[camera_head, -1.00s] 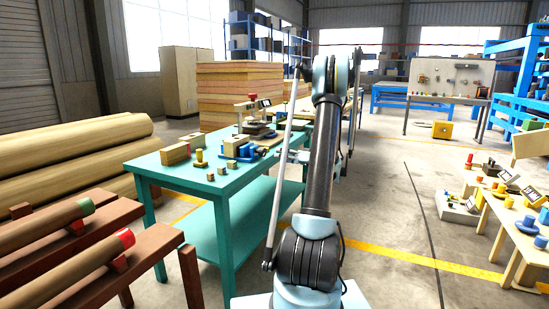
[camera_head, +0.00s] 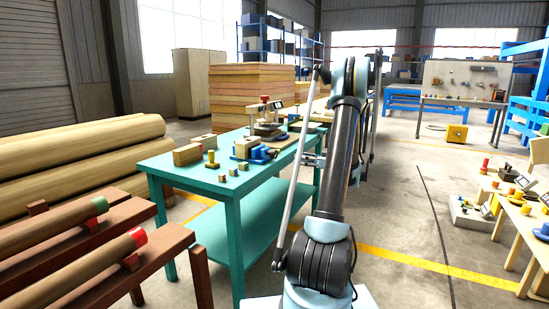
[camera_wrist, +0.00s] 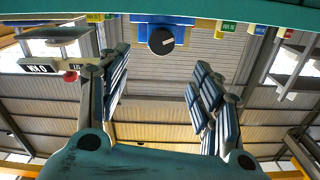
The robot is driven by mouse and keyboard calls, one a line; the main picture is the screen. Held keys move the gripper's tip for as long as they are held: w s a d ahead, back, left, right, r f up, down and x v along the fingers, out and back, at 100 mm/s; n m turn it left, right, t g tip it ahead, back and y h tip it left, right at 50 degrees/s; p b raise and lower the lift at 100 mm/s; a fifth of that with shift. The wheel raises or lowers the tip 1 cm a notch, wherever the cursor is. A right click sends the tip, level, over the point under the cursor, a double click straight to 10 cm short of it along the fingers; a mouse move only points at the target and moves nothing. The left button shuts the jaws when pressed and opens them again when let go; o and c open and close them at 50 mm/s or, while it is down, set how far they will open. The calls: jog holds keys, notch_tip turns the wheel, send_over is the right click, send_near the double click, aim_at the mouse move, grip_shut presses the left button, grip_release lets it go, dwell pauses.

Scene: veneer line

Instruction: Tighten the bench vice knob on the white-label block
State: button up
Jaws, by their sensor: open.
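In the wrist view a round black knob (camera_wrist: 161,40) with a pale pointer line sits on a blue vice body (camera_wrist: 184,21) at the top middle. My gripper (camera_wrist: 162,62) is open, with a finger on each side of the picture. The knob shows ahead, between the fingertips; I see no contact. In the head view a blue vice (camera_head: 255,152) stands on the teal table (camera_head: 208,188). I cannot tell from there which block has the white label. My arm hides part of the view.
A wooden block (camera_head: 187,154), a yellow peg (camera_head: 211,160) and a red-topped press (camera_head: 266,125) stand on the teal table. Red-brown log racks (camera_head: 140,262) are at front left. A coloured tag (camera_wrist: 228,26) hangs along the table edge.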

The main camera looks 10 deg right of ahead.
aim_at(276, 154)
jog(key=w+a+n, duration=0.1)
jog(key=w+a, duration=0.1)
jog(key=a, duration=0.2)
jog(key=w+a+n, duration=0.2)
jog(key=w+a, duration=0.1)
jog(key=w+a+n, duration=0.1)
jog(key=w+a, duration=0.2)
jog(key=a, duration=0.1)
jog(key=shift+a+n, duration=0.35)
jog(key=shift+n, duration=0.05)
dwell(0.3)
jog(key=c, duration=1.1)
jog(key=shift+o, duration=0.2)
jog(key=shift+d, duration=0.1)
